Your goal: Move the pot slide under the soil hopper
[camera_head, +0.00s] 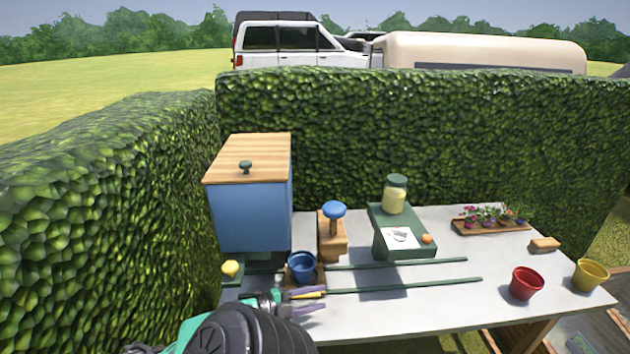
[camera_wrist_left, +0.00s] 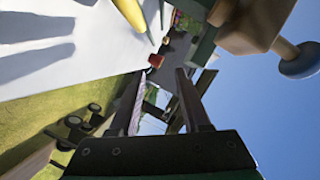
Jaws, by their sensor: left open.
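The pot slide (camera_head: 290,277) is a small brown tray holding a blue pot (camera_head: 302,265), on two dark green rails (camera_head: 400,286) along the table. It sits at their left end, close to the front right of the soil hopper (camera_head: 252,215), a blue box with a wooden lid. My left gripper (camera_head: 318,299) is open, its purple fingers just in front of the slide, pointing right. A thin yellow piece shows between them; it may be the yellow tip in the left wrist view (camera_wrist_left: 130,14). Contact cannot be told. My right gripper is not in view.
A wooden block with a blue knob (camera_head: 334,210) stands behind the slide. A green stand (camera_head: 395,250) with a jar is behind the rails. A yellow knob (camera_head: 230,268) is at left. Red (camera_head: 526,284) and yellow pots (camera_head: 590,275) are at right. The rails' right part is clear.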

